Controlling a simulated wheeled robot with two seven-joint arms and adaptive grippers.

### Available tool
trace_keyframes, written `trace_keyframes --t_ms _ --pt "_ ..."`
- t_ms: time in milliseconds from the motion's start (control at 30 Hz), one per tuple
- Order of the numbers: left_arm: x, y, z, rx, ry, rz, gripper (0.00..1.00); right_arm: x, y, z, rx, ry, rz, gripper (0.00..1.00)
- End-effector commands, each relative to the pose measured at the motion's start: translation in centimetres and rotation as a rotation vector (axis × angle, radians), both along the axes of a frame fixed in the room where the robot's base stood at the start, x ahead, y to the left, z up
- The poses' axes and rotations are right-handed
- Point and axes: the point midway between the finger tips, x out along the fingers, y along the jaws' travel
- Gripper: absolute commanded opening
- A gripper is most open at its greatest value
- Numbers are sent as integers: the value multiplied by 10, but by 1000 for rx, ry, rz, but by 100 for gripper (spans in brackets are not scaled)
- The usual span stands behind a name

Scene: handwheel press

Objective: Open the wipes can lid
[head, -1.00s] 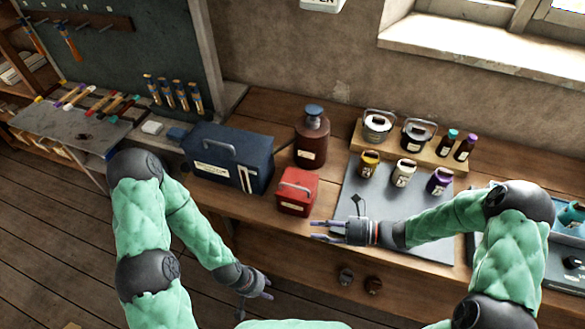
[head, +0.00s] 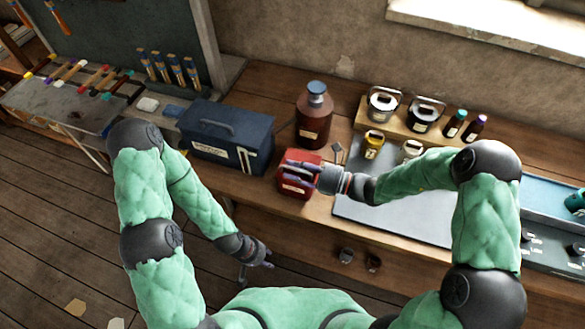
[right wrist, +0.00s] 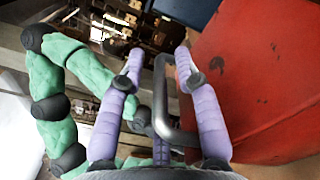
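The red can (head: 300,188), a boxy container with a pale label and a grey handle on top, stands near the bench's front edge; I take it as the wipes can. My right gripper (head: 290,176) is over its top in the head view, hiding most of the lid. In the right wrist view the can (right wrist: 258,80) fills the right side. Its grey bar handle (right wrist: 165,110) passes between the two spread purple fingers (right wrist: 160,65), which do not look closed on it. My left gripper (head: 256,270) hangs low in front of the bench, empty, fingers apart.
A blue toolbox (head: 228,140) stands left of the can and a brown jug (head: 314,118) close behind it. A grey mat (head: 390,220) lies to the right, mostly clear in front. Small jars, including a yellow one (head: 374,143), stand behind my right arm.

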Motion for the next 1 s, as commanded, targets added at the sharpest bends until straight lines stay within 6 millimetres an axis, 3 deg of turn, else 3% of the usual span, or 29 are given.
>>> trace_keyframes --t_ms 400,500,533,1000 --pt "0 0 -1 0 0 0 40 2 8 0 0 0 0 33" --pt "0 0 -1 0 0 0 40 2 8 0 0 0 0 5" --pt "0 0 -1 0 0 0 40 2 8 0 0 0 0 0" --pt "0 0 9 0 0 0 40 3 7 5 10 36 0 0"
